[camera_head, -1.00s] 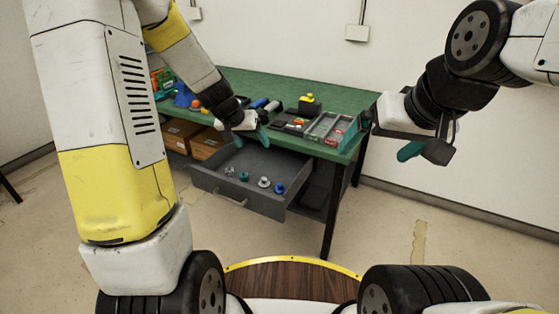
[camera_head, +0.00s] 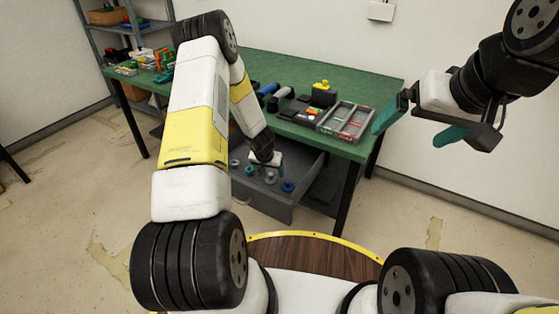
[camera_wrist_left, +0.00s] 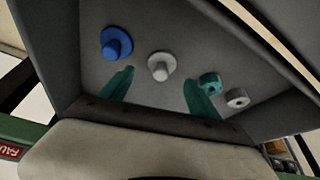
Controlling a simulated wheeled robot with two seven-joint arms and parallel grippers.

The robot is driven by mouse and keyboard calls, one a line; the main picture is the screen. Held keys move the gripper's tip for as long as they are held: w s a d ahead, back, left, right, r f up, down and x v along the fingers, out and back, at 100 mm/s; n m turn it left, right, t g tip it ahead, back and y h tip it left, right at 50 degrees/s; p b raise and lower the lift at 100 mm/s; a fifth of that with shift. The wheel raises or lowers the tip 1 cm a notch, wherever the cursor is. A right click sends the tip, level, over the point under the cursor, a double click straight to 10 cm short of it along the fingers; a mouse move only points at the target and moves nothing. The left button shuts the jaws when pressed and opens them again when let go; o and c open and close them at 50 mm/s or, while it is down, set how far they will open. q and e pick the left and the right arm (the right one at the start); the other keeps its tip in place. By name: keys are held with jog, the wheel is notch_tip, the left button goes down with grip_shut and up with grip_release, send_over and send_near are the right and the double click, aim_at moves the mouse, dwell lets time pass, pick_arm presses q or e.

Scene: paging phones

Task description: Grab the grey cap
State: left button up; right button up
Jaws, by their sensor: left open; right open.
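The grey cap (camera_wrist_left: 160,66), a pale flanged piece with a round knob, stands in the open drawer (camera_head: 262,197); in the head view it shows small (camera_head: 270,178). My left gripper (camera_wrist_left: 158,80) is open above the drawer, its teal fingers on either side of the cap in the wrist view and not closed on it. Whether they touch it cannot be told. In the head view the left gripper (camera_head: 264,162) is partly hidden by its wrist. My right gripper (camera_head: 407,136) is open and empty, right of the table.
A blue cap (camera_wrist_left: 116,42) stands beside the grey one. A teal ring piece (camera_wrist_left: 210,84) and a grey ring piece (camera_wrist_left: 236,98) are on its other side. The green table (camera_head: 360,80) overhangs the drawer and carries trays (camera_head: 347,120) and tools.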

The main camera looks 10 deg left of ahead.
aim_at(271, 174)
pick_arm(q)
jog(key=x, duration=0.3)
jog(key=shift+f, duration=0.2)
jog(key=shift+c, duration=0.2)
jog(key=shift+s, duration=0.1)
jog(key=c, duration=1.4)
